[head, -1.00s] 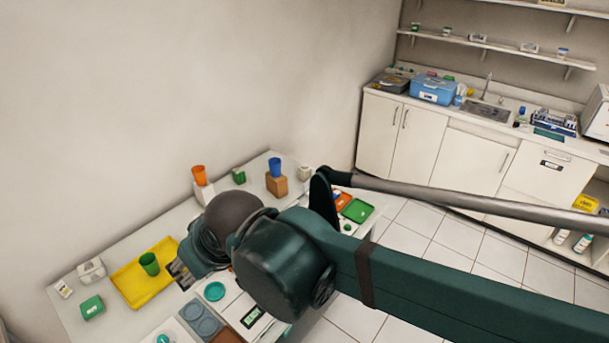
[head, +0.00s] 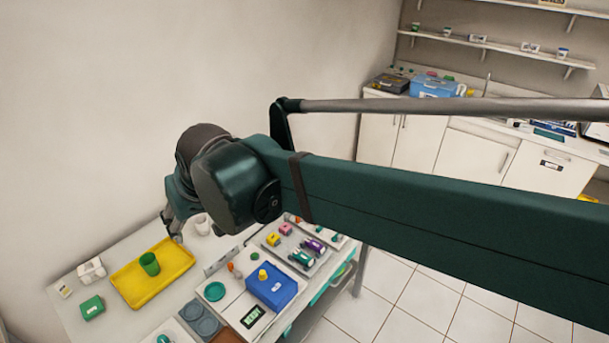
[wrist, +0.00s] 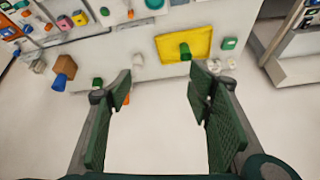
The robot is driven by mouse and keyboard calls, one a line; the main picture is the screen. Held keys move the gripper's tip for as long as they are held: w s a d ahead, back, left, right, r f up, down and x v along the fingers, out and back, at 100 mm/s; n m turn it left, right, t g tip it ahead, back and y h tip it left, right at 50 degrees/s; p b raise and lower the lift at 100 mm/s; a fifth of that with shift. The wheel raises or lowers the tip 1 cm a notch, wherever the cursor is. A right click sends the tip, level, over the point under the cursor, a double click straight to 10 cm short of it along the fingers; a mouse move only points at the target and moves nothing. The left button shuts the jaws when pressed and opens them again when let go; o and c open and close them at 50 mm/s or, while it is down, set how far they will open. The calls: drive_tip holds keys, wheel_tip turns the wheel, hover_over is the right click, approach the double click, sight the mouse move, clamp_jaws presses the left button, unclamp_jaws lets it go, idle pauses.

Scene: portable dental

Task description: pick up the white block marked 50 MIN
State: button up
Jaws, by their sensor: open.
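No 50 MIN marking can be read, so I cannot tell which white item is the block. A small white labelled block (head: 64,291) stands at the table's left end. A larger white item (head: 91,270) stands between it and the yellow tray. In the head view my gripper (head: 174,225) is above the table, near the tray's far edge.
The yellow tray (head: 180,258) holds a green cup (head: 149,264). A green block (head: 92,307) is left of it. A blue box (head: 272,287) and small coloured items stand to the right. In the wrist view, a brown block (wrist: 68,64) and blue cup (wrist: 60,83) are at left.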

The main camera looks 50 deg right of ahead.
drive_tip(key=w+d+r+m+g, duration=0.2)
drive_tip(key=w+d+m, duration=0.3)
drive_tip(key=w+d, duration=1)
drive_tip(key=w+d+f+m+g, duration=0.15)
drive_tip(key=w+d, duration=0.25)
drive_tip(key=d, duration=0.5)
drive_tip(key=w+d+f+m, duration=0.3)
drive_tip(key=w+d, duration=0.2)
drive_tip(key=d, duration=0.3)
drive_tip(key=d+f+m+g, duration=0.1)
drive_tip(key=d+f+m, duration=0.1)
drive_tip(key=d+f, duration=0.6)
drive_tip(key=d+f+m, duration=0.3)
drive_tip(key=d+f, duration=0.5)
drive_tip(key=d, duration=0.9)
drive_tip(key=d+f+m+g, duration=0.1)
drive_tip(key=d+f+m, duration=0.1)
drive_tip(key=d+f, duration=0.7)
drive_tip(key=shift+s+d+f+m+g+y, duration=0.1)
drive_tip(key=shift+d+m+g+y, duration=0.2)
drive_tip(key=shift+d, duration=1.5)
drive_tip(key=shift+s+d+f, duration=0.2)
drive_tip(key=shift+d+f, duration=0.1)
